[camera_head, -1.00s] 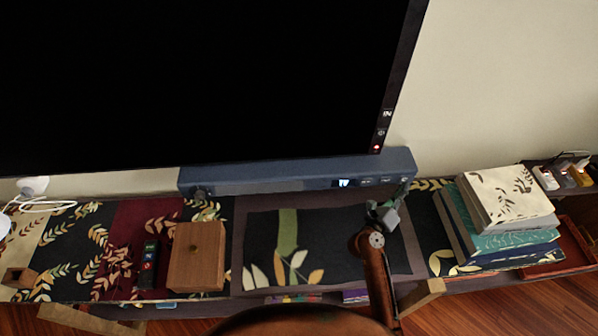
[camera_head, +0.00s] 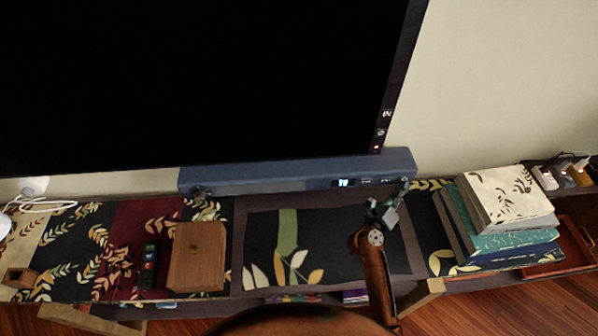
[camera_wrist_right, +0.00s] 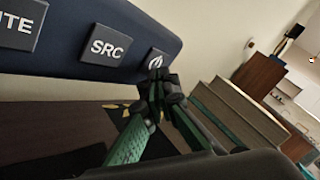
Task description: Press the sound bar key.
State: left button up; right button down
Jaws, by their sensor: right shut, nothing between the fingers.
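The sound bar (camera_head: 290,176) is a long blue-grey bar below the big screen, with a small lit display and small keys toward its right end. In the right wrist view its front face (camera_wrist_right: 75,62) shows a key ending in "TE" (camera_wrist_right: 18,30), an "SRC" key (camera_wrist_right: 107,46) and a key with a round symbol (camera_wrist_right: 156,59). My right gripper (camera_head: 403,186) is shut and empty at the bar's right end. In the wrist view its fingertips (camera_wrist_right: 158,80) overlap the lower edge of the round-symbol key; I cannot tell whether they touch it. My left gripper is out of view.
The black screen (camera_head: 190,80) hangs above the bar. A stack of books (camera_head: 505,220) stands to the right of my right gripper. A wooden box (camera_head: 197,256) sits to the left on the shelf. The dark patterned mat (camera_head: 330,245) in front of the bar is clear.

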jog(key=shift+w, duration=0.1)
dwell(0.3)
jog(key=shift+s+p, duration=0.4)
jog(key=shift+p, duration=0.05)
jog(key=s+p, duration=0.2)
jog(key=s, duration=0.4)
jog(key=shift+d, duration=0.25)
